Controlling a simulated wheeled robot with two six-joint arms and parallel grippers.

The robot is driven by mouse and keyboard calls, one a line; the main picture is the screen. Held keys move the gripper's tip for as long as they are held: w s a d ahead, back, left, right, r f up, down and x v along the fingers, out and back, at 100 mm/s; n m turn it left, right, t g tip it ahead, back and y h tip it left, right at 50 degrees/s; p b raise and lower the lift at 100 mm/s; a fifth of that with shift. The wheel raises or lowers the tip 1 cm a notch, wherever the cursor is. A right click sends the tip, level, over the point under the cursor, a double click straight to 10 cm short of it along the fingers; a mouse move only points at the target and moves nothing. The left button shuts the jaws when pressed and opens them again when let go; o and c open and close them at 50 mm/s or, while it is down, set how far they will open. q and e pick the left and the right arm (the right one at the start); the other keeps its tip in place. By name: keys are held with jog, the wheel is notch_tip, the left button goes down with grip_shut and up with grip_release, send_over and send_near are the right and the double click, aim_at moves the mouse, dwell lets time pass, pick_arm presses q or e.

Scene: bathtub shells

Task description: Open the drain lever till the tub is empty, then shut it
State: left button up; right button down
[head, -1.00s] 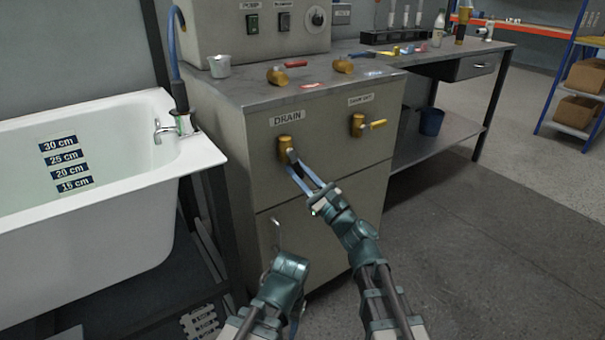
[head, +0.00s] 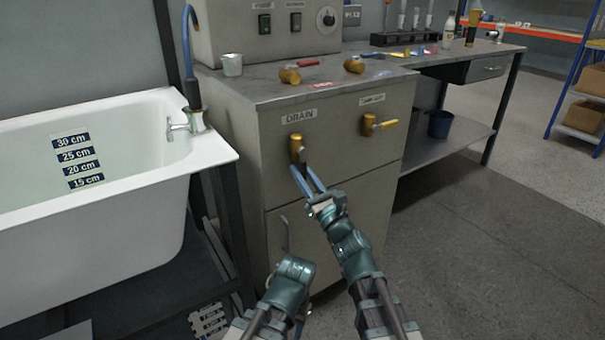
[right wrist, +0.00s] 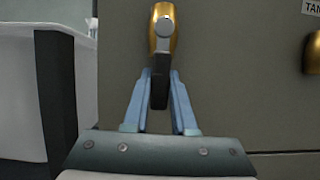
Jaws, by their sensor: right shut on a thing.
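The drain valve (head: 296,146) is a brass body under the DRAIN label on the cabinet front. Its dark lever (right wrist: 159,92) points down in the right wrist view. My right gripper (head: 304,170) is shut on this lever, with a blue finger on each side; its fingers also show in the right wrist view (right wrist: 159,78). The white tub (head: 110,240) stands at the left with depth marks from 15 to 30 cm on its inner wall. I cannot make out a clear water line.
A second brass valve (head: 368,124) with a yellow lever is right of the drain valve. A tap (head: 178,127) and blue hose (head: 187,50) are at the tub's corner. A metal cup (head: 232,64) and more valves stand on the cabinet top. Open floor lies right.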

jog(key=c, duration=0.7)
grip_release()
